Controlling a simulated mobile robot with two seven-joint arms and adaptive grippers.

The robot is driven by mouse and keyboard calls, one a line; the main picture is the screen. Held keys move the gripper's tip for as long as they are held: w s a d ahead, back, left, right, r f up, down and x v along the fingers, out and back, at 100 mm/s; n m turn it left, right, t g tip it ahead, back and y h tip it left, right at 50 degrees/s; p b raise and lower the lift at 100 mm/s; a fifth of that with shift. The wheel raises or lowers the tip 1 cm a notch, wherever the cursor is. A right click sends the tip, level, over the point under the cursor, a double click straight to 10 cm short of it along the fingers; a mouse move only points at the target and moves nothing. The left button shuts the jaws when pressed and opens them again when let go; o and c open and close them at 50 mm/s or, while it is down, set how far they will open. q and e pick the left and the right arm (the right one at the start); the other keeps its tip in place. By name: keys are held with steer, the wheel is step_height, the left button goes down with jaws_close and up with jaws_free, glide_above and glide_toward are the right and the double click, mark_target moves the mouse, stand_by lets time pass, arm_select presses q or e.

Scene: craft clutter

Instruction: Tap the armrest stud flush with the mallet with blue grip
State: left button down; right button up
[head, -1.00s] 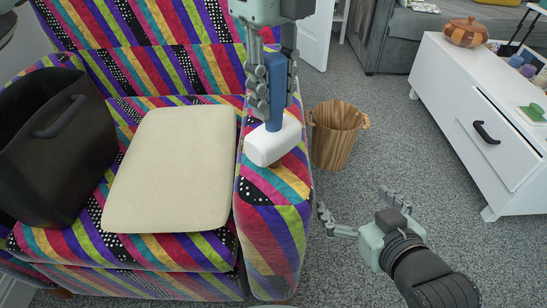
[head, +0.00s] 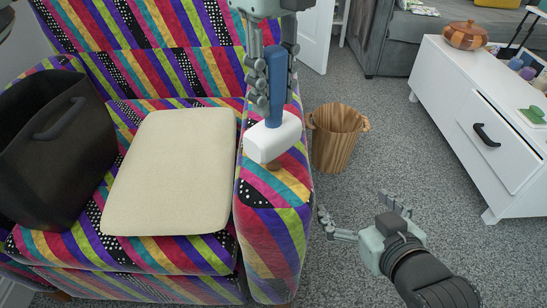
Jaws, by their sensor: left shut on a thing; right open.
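The mallet has a blue grip (head: 277,92) and a white head (head: 272,138). My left gripper (head: 273,106) is shut on the blue grip and holds the mallet upright, head down, over the right armrest (head: 272,225) of the striped armchair. A small brown piece, apparently the armrest stud (head: 274,166), shows just below the head's front edge; the head hides most of it. I cannot tell whether the head touches it or how far it stands up. My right gripper (head: 358,211) is open and empty, low to the right of the armrest.
A cream cushion (head: 170,175) and a black bin (head: 55,150) sit on the chair seat. A wooden basket (head: 337,138) stands on the carpet right of the armrest. A white cabinet (head: 480,125) is further right, with clear carpet between.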

mark_target(273, 50)
arm_select(q)
steer(key=shift+r, duration=0.15)
steer(key=shift+r+p, duration=1.55)
steer(key=shift+r, duration=0.9)
steer(key=shift+f, duration=0.1)
